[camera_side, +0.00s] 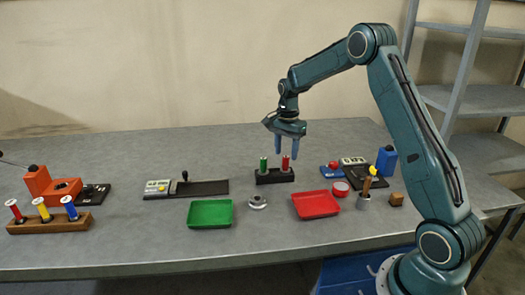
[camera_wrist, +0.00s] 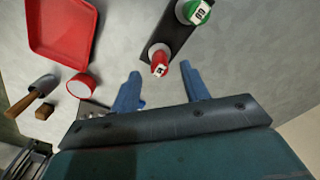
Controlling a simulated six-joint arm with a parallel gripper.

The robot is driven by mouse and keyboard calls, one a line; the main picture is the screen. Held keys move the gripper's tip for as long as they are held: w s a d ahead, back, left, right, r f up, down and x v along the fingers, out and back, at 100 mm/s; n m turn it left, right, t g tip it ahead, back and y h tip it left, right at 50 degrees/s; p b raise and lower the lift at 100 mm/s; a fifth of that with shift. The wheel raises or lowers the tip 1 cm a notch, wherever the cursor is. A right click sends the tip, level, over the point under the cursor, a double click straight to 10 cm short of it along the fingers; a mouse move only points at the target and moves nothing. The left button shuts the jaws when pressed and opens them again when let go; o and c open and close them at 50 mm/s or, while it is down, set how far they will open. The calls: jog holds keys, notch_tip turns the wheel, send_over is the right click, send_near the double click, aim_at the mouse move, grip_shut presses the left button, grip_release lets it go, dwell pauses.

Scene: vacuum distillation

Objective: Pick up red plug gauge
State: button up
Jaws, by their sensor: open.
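The red plug gauge (camera_side: 285,163) stands upright in the right end of a black holder (camera_side: 275,177), beside a green plug gauge (camera_side: 263,165). My gripper (camera_side: 287,152) is open and empty, pointing down, over the right part of the holder in the side view. In the wrist view the red plug gauge (camera_wrist: 159,66) shows just past and between the two blue fingers (camera_wrist: 158,84). The green plug gauge (camera_wrist: 198,13) is at the top, farther away. No contact between the fingers and the red gauge can be made out.
A red tray (camera_side: 316,204) and a green tray (camera_side: 210,213) lie in front of the holder, with a small grey round part (camera_side: 258,202) between them. A wooden rack of spools (camera_side: 48,222) is far left. A blue device (camera_side: 386,162) stands on the right.

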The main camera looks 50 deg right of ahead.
aim_at(286, 157)
jog(key=shift+f, duration=2.45)
grip_shut()
jog(key=shift+r, duration=0.15)
notch_tip(286, 157, up, 20)
jog(key=shift+a+f, duration=0.15)
jog(key=shift+f, duration=0.05)
